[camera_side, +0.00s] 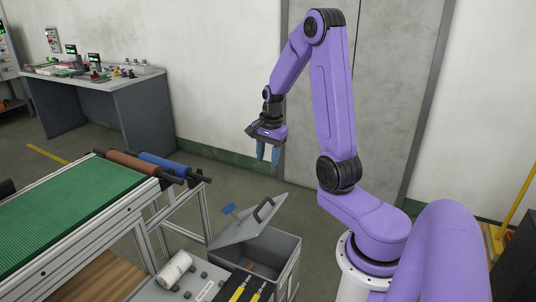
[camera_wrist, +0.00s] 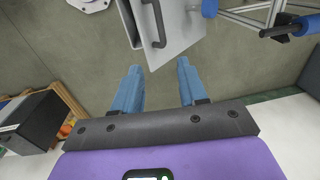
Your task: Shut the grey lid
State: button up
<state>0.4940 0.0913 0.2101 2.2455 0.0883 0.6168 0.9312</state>
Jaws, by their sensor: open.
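The grey lid (camera_side: 250,218) stands tilted open on a grey box (camera_side: 284,251) beside the conveyor in the side view. A dark bar handle (camera_side: 263,210) is on the lid. My gripper (camera_side: 268,152) is above the lid, apart from it, with its blue fingers pointing down. In the wrist view the lid (camera_wrist: 178,40) and its handle (camera_wrist: 158,22) show at the top, beyond the fingertips. My gripper (camera_wrist: 160,76) is open there, with nothing between its fingers. Part of the box's inside shows below the raised lid in the side view.
A conveyor with a green belt (camera_side: 70,212) stands left of the box, with brown and blue rollers (camera_side: 168,164) at its end. A white roll (camera_side: 174,268) lies on a grey surface in front of the box. The floor behind the box is clear.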

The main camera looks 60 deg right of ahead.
jog(key=shift+r, duration=0.3)
jog(key=shift+w, duration=0.15)
jog(key=c, duration=0.7)
jog(key=shift+w+f, duration=0.1)
jog(key=shift+w, duration=0.2)
grip_shut()
jog(key=w+f+g, duration=0.5)
jog(key=w+g, duration=0.2)
jog(key=w, duration=0.3)
jog(key=x, duration=1.3)
jog(key=shift+s+a+f, duration=0.15)
jog(key=shift+s+f, duration=0.1)
jog(key=shift+f, duration=0.05)
